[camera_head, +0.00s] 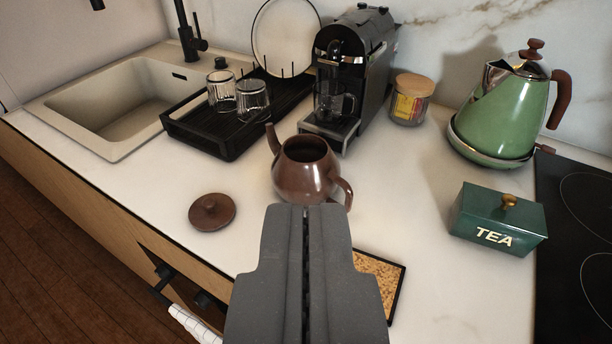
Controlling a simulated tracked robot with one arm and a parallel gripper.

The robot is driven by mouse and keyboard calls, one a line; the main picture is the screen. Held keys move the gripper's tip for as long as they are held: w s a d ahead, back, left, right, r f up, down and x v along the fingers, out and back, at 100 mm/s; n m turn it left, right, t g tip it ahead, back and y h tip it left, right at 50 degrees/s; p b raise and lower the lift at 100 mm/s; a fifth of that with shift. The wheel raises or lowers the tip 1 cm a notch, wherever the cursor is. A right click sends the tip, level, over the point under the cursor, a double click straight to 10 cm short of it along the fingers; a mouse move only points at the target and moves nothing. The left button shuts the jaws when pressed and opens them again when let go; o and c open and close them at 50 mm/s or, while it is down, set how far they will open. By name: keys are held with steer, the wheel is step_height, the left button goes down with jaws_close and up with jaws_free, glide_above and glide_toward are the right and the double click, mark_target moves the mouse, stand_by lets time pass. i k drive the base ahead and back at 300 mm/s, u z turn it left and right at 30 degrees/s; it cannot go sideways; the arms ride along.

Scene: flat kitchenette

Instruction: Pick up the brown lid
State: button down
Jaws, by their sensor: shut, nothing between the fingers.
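My gripper (306,208) comes in from the bottom of the picture. Its fingers are together with nothing between them. The fingertips appear just in front of the teapot and to the right of the lid, apart from the lid.
A black drying rack (210,139) with glasses, a sink (58,98) and a coffee machine (352,75) stand behind. A green kettle (508,112), tea box (470,205) and hob (578,240) are right. A cork board (383,277) lies beside my gripper. Counter around the lid is clear.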

mark_target(212, 212)
steer(key=z, duration=1.45)
steer(key=k, duration=0.75)
steer(key=u, duration=1.1)
steer(key=i, duration=1.05)
